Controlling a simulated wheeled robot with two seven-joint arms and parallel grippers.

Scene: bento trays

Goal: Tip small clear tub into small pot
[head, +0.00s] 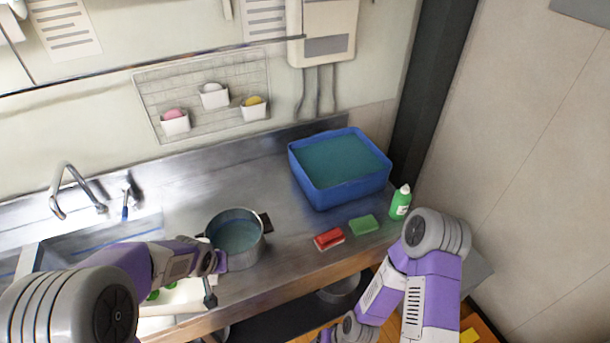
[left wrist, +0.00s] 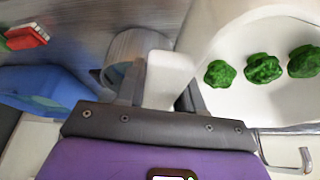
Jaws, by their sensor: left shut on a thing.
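The small pot (head: 236,237), grey metal with dark handles and bluish liquid inside, stands on the steel counter; it also shows in the left wrist view (left wrist: 138,48). The small tub (head: 185,299) looks whitish and lies just left of and below the pot in the head view, partly hidden by my left arm. In the left wrist view the tub (left wrist: 222,104) holds three green broccoli-like pieces (left wrist: 263,68). My left gripper (left wrist: 163,82) is shut on the tub's pale edge, close beside the pot. My right arm hangs at the lower right; its fingers are out of view.
A blue basin of water (head: 340,190) stands at the back right. A red sponge (head: 328,238), a green sponge (head: 363,225) and a green bottle (head: 400,203) are along the counter's right. A sink with a tap (head: 72,190) is at left. The counter behind the pot is clear.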

